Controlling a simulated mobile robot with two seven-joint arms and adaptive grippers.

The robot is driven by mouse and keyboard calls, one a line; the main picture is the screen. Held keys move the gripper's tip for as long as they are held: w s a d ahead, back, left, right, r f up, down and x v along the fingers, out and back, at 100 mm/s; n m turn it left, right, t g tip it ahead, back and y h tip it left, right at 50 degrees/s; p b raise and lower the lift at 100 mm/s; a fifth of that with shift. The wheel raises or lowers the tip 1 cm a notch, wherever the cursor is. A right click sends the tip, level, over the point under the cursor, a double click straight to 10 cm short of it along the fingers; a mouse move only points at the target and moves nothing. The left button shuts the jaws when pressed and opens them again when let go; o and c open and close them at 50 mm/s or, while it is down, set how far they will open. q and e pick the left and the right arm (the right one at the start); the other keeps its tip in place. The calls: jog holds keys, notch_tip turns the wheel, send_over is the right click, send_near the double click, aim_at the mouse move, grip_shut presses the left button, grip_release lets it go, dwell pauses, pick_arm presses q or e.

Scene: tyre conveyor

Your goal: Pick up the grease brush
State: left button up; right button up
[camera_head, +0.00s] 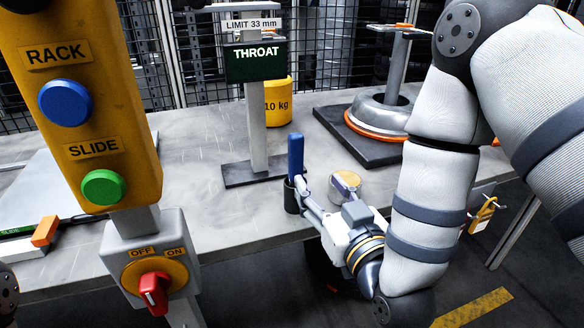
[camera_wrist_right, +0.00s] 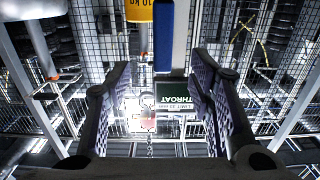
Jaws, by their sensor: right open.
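The grease brush shows as a blue upright handle (camera_head: 295,155) standing in a small dark holder (camera_head: 291,198) near the front edge of the bench. Its lower part is hidden in the holder. My right gripper (camera_head: 322,190) is open, just to the right of the handle and low beside the holder. In the right wrist view, the blue handle (camera_wrist_right: 164,38) appears ahead, between the lines of the two spread fingers (camera_wrist_right: 162,75). No grip on it shows. My left gripper is not in view.
A round tin with a tan top (camera_head: 347,187) sits close to my right gripper. The THROAT gauge stand (camera_head: 258,120) and a yellow 10 kg weight (camera_head: 278,102) stand behind. A yellow control post (camera_head: 85,100) blocks the left. An orange-rimmed round fixture (camera_head: 380,118) is at back right.

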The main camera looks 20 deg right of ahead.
aim_at(298, 158)
jog(key=w, duration=0.8)
jog(key=w+a+b, duration=0.1)
jog(key=w, duration=0.3)
jog(key=shift+w, duration=0.15)
grip_shut()
